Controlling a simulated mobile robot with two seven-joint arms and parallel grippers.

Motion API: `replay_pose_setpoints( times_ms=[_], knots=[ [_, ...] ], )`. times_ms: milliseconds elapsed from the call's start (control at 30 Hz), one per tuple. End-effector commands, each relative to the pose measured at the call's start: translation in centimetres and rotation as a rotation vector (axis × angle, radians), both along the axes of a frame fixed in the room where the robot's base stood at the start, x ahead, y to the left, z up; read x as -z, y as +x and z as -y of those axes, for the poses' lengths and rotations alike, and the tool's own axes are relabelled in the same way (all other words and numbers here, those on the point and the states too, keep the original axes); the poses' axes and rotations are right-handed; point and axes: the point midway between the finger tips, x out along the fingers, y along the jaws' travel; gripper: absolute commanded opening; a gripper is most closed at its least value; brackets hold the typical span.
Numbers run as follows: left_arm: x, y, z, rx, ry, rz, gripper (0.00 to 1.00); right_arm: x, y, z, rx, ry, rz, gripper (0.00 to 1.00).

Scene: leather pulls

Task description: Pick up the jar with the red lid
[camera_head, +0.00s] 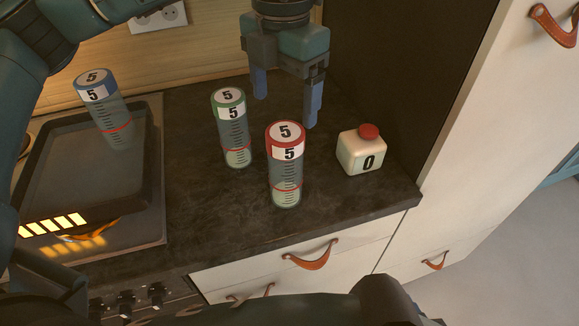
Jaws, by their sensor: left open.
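The jar with the red lid (286,172) is a clear upright cylinder with a "5" on its lid and side, a scale and a red ring low down. It stands on the dark countertop near its front edge. My left gripper (285,110) points down with its two blue fingers apart and nothing between them. It is above and behind the red-lidded jar, apart from it. My right gripper is not in view.
A green-lidded jar (233,130) stands close on the left. A white bottle (360,154) with a red cap and a "0" stands on the right. A blue-lidded jar (110,115) stands at the dark tray (60,175) on the stove. A dark wall panel (420,90) rises behind the bottle.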

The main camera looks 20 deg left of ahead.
Motion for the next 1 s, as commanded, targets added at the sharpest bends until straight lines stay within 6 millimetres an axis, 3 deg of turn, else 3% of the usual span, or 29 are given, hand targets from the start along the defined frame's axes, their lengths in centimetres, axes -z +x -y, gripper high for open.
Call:
replay_pose_setpoints(
  times_ms=[200, 467, 700, 1000],
  knots=[
    [3.8, 0.0, 0.0, 0.000, -0.002, -0.003, 0.81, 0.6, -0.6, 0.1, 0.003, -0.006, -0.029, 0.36],
    [5.7, -0.1, 0.1, 0.002, -0.002, -0.005, 0.81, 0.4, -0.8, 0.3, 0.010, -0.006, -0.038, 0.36],
    [9.2, -0.2, 0.2, 0.002, -0.003, -0.004, 0.81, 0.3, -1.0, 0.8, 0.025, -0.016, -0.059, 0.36],
    [10.1, -0.2, 0.2, 0.003, -0.004, -0.002, 0.81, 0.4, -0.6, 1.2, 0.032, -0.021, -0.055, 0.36]
  ],
)
